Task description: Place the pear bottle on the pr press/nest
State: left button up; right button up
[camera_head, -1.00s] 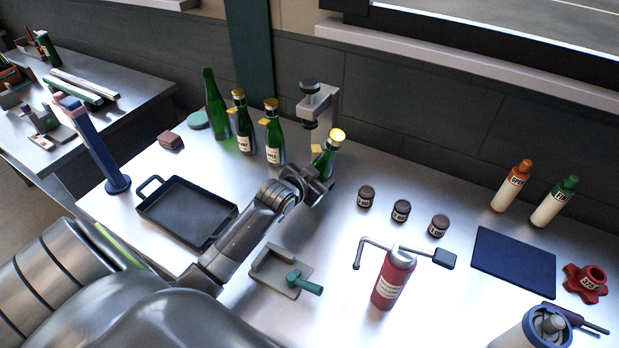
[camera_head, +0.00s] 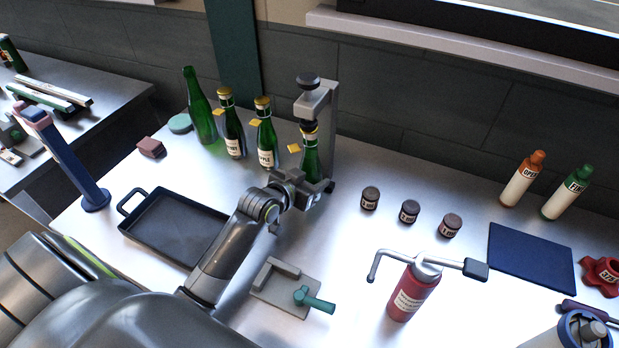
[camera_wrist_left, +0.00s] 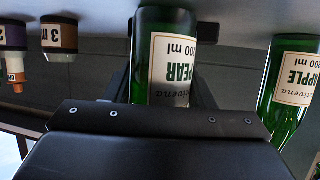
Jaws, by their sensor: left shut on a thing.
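The pear bottle (camera_head: 311,158) is green and stands upright at the grey press (camera_head: 323,125), below the press head. Its top is close under the head; I cannot tell whether they touch. My left gripper (camera_head: 303,186) is shut on the bottle's lower body. In the left wrist view the bottle (camera_wrist_left: 160,60) shows upside down with its PEAR label between my fingers (camera_wrist_left: 163,92). The bottle's base and the nest are mostly hidden by my gripper in the head view. My right gripper is not in view.
The apple bottle (camera_head: 266,140) and another labelled bottle (camera_head: 232,132) stand to the left with yellow tags. A green bottle (camera_head: 200,110) is further left. Several small jars (camera_head: 410,211) stand to the right. A black tray (camera_head: 172,228) lies left of my arm.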

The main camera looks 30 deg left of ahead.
pick_arm(q)
jog(key=shift+a+r, duration=0.1)
jog(key=shift+s+a, duration=0.1)
jog(key=o, duration=0.9)
jog(key=shift+f, duration=0.25)
jog(key=shift+c, duration=0.2)
jog(key=o, duration=0.4)
jog(key=shift+o, duration=0.2)
jog(key=shift+r, duration=0.25)
jog(key=shift+s, duration=0.3)
jog(key=v, duration=1.1)
jog(key=shift+s, duration=0.2)
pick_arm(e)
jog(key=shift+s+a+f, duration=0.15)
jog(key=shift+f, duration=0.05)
